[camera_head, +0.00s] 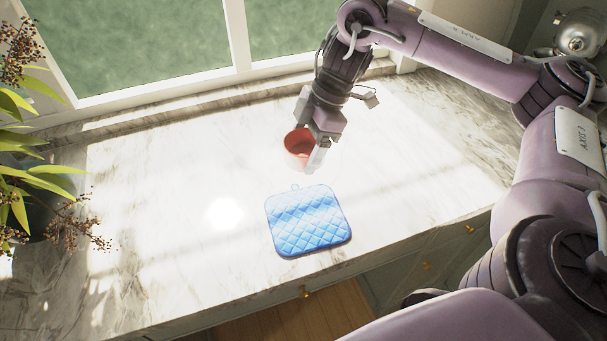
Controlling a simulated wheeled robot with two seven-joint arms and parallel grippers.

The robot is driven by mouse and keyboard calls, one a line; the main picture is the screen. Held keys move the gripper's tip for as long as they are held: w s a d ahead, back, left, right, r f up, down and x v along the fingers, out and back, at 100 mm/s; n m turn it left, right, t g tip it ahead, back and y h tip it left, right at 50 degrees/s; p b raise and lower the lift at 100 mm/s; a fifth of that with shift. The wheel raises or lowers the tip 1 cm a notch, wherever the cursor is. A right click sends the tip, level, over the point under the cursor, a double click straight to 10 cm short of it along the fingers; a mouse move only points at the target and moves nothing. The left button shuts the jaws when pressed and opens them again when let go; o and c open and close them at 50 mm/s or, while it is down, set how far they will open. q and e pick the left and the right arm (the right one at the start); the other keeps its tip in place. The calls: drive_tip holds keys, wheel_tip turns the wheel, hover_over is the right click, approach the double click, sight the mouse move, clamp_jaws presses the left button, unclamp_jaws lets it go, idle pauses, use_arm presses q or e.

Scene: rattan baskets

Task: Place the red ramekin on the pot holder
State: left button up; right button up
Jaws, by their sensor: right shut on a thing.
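The red ramekin (297,145) is in my right gripper (315,158), in the middle of the head view. The gripper is shut on its right side, and the fingers hide part of the rim. I cannot tell for sure whether the ramekin touches the counter or hangs just above it. The pot holder (308,222) is a blue quilted square with a small loop at its far edge. It lies flat and bare on the counter, nearer to me than the ramekin. My left gripper is not in view.
The white marble counter (165,200) is mostly clear around the pot holder. A leafy plant with berries (40,180) stands at the left edge. A window (150,45) runs along the back. Drawers with brass knobs lie below the front edge. A metal pot-like object (580,32) sits at the far right.

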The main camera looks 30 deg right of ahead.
drive_tip(key=shift+f, duration=0.1)
drive_tip(key=b, duration=0.5)
hover_over(299, 215)
drive_tip(key=d, duration=0.1)
wheel_tip(299, 215, down, 6)
drive_tip(key=f+b, duration=0.1)
drive_tip(key=f, duration=0.1)
drive_tip(key=f+b, duration=0.1)
drive_tip(key=f, duration=0.2)
drive_tip(key=f+b, duration=0.1)
drive_tip(key=f, duration=0.1)
drive_tip(key=shift+s+d+f, duration=0.2)
drive_tip(key=shift+d+f, duration=0.05)
drive_tip(key=shift+f, duration=0.5)
wheel_tip(299, 215, down, 4)
drive_tip(key=shift+f+p, duration=0.25)
drive_tip(key=shift+p, duration=0.1)
drive_tip(key=o, duration=1.1)
drive_tip(key=shift+c, duration=0.2)
